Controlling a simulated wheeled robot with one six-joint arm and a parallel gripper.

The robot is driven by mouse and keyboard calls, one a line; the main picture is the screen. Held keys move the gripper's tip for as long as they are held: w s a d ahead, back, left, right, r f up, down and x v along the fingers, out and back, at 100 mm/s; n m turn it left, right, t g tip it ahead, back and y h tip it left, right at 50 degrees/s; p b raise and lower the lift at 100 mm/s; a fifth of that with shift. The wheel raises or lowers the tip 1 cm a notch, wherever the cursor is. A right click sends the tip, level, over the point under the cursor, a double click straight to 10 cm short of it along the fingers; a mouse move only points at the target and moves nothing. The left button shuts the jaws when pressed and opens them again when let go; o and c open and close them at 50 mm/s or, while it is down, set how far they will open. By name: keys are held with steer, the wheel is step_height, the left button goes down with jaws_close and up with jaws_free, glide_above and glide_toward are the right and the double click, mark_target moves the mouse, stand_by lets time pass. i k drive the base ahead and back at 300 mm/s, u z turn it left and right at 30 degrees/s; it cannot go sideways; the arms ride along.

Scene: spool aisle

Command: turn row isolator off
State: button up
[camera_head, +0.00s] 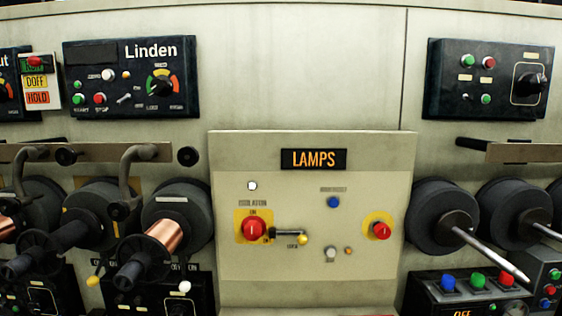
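A red rotary knob (253,229) sits on a yellow plate on the left of the pale panel (320,270). Small lettering above the plate seems to read "ISOLATION", and "ON" shows at the plate's top. A dark lever with a yellow ball end (302,239) extends right from beside the knob, roughly level. The panel bears a black sign (313,159) reading "LAMPS" in orange. A smaller red knob on a yellow disc (380,231) is at the panel's right. No label reading "row isolator" is legible. My gripper is not in view.
A dark "Linden" control box (131,77) is at upper left, another box (487,79) at upper right.

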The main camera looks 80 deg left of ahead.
mark_target(253, 227)
steer(key=u, duration=2.25)
steer(key=k, duration=0.5)
steer(key=u, duration=0.45)
